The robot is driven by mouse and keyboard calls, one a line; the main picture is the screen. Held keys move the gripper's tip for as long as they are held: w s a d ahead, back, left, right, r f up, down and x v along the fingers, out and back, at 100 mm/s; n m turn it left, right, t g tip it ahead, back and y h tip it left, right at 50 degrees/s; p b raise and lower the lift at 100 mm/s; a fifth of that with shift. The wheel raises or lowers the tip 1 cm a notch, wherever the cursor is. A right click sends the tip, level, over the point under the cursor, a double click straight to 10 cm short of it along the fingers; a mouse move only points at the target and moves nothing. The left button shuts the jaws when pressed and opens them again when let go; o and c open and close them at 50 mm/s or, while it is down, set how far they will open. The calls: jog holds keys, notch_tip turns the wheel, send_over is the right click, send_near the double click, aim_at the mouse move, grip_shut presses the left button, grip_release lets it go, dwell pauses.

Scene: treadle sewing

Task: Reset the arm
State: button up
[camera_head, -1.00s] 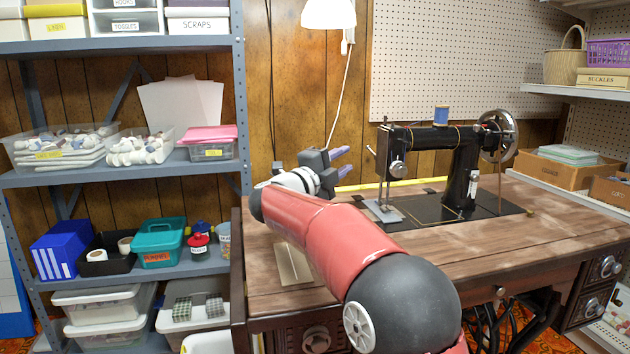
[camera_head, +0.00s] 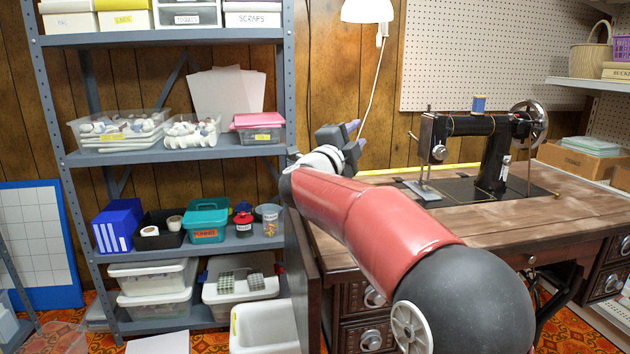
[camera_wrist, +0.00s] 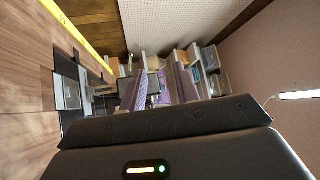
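My gripper (camera_head: 357,134) is at the end of my red arm, raised above the left part of the sewing table (camera_head: 470,222). Its two purple-grey fingers stand apart with nothing seen between them. In the wrist view the two fingers show with a gap between them (camera_wrist: 165,86). The black sewing machine (camera_head: 495,150), with a blue thread spool (camera_head: 478,103) on top, stands on the table to the right of my gripper. It is apart from the gripper. My arm hides part of the table's left side.
A grey shelf unit (camera_head: 62,115) with bins and boxes stands left of the table. A white lamp (camera_head: 367,11) hangs above my gripper. A white open bin (camera_head: 265,330) stands on the floor by the table.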

jog(key=s+a+r+n+y+p, duration=0.1)
jog(key=s+a+n+y+p, duration=0.1)
jog(key=s+n+y, duration=1.05)
jog(key=s+d+f+n+g+p, duration=0.1)
jog(key=s+d+f+n+g, duration=0.2)
jog(key=s+f, duration=0.4)
jog(key=s+d+f+n+g+p, duration=0.1)
jog(key=s+d+f+n+g, duration=0.2)
jog(key=s+f, duration=0.5)
jog(key=s+d+f+n+g, duration=0.3)
jog(key=s+f, duration=0.5)
jog(key=s, duration=0.6)
jog(key=n+g+h, duration=0.1)
jog(key=g, duration=0.1)
jog(key=shift+f+g+p, duration=0.2)
jog(key=shift+g+p, duration=0.1)
jog(key=shift+p, duration=0.1)
